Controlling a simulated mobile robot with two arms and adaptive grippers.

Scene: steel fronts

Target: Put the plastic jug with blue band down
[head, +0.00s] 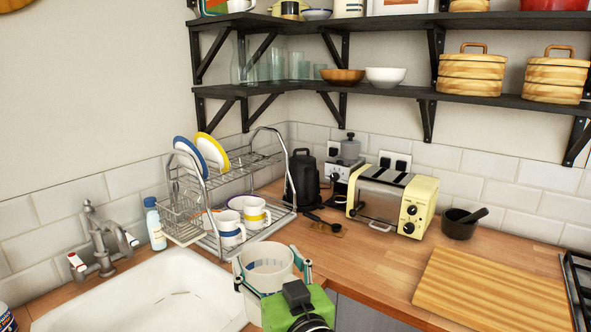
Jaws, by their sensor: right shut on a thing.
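The plastic jug with blue band (265,262) is at the bottom centre of the head view, whitish and open at the top, with a bit of blue showing inside. My right gripper (272,274) is shut on it, one finger on each side, and its green body hides the jug's lower front. The jug looks upright, in front of the dish rack and beside the sink's right end. I cannot tell whether its base touches the worktop. My left gripper is not in view.
A white sink (150,290) is on the left. A dish rack (215,245) with mugs and plates stands behind the jug. A yellow toaster (395,200), a dark mortar (459,228) and a wooden board (490,295) are to the right. Bare wooden worktop (375,262) lies between jug and board.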

